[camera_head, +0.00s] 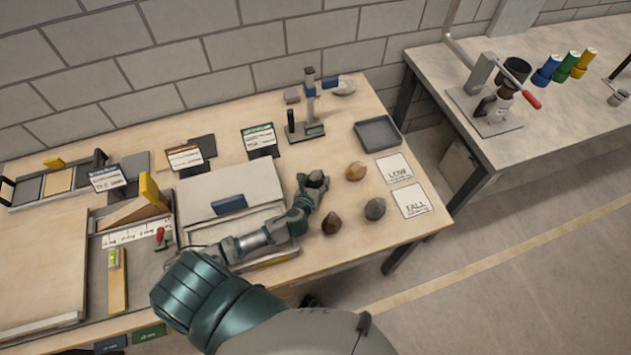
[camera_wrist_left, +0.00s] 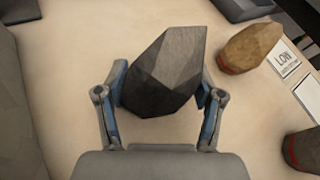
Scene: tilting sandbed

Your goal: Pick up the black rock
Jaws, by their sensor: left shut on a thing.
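My left gripper (camera_head: 314,184) is over the wooden table, right of the grey box. It is shut on a black rock (camera_wrist_left: 165,75), an angular dark stone that sits between the two fingers in the left wrist view. The held rock (camera_head: 317,175) shows small in the head view, partly covered by the fingers. I cannot tell whether its underside touches the table. My right gripper is not in view.
A tan rock (camera_head: 356,171), a grey rock (camera_head: 375,208) and a reddish-brown rock (camera_head: 332,223) lie nearby on the table. Cards marked LOW (camera_head: 394,168) and TALL (camera_head: 411,201) lie at the right, below a grey tray (camera_head: 378,119). A stand (camera_head: 307,128) is behind.

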